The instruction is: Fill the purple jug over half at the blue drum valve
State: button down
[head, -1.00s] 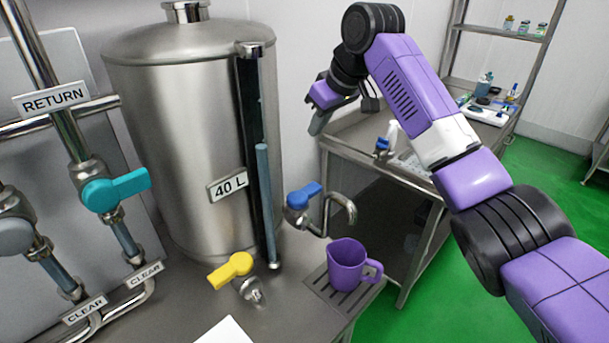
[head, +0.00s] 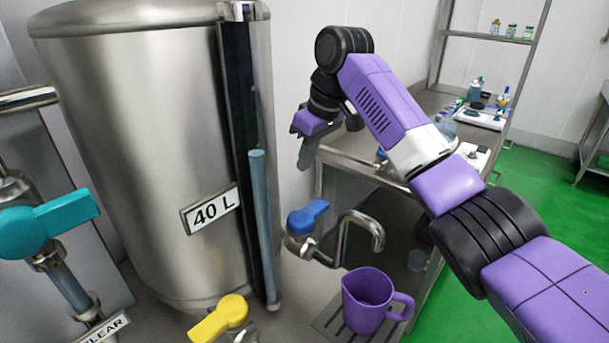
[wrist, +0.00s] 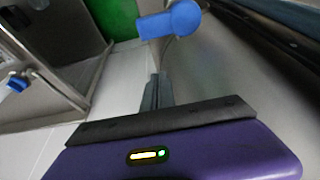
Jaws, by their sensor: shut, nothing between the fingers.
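The purple jug (head: 366,302) stands upright on a slotted drip grate (head: 331,318) under the curved spout (head: 366,222) of the drum. Its inside looks empty from here. The blue valve handle (head: 307,216) sits on the valve at the drum's lower right; it also shows in the wrist view (wrist: 170,20). The steel drum (head: 150,150) carries a 40 L plate and a sight tube (head: 261,220). My gripper (head: 304,160) is above and behind the blue handle, apart from it, pointing down. In the wrist view its fingers (wrist: 156,82) are shut and empty.
A yellow valve handle (head: 218,318) and a teal valve handle (head: 48,224) are at the left. A steel table (head: 350,160) with lab items stands behind my arm. Shelves (head: 480,36) hold small bottles. Green floor is open at the right.

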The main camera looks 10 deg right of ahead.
aim_at(308, 215)
notch_tip(308, 215, down, 8)
jog(key=p, duration=0.2)
jog(key=shift+s+d+f+p, duration=0.2)
jog(key=shift+s+d+p, duration=0.1)
jog(key=shift+s, duration=0.15)
dwell(0.6)
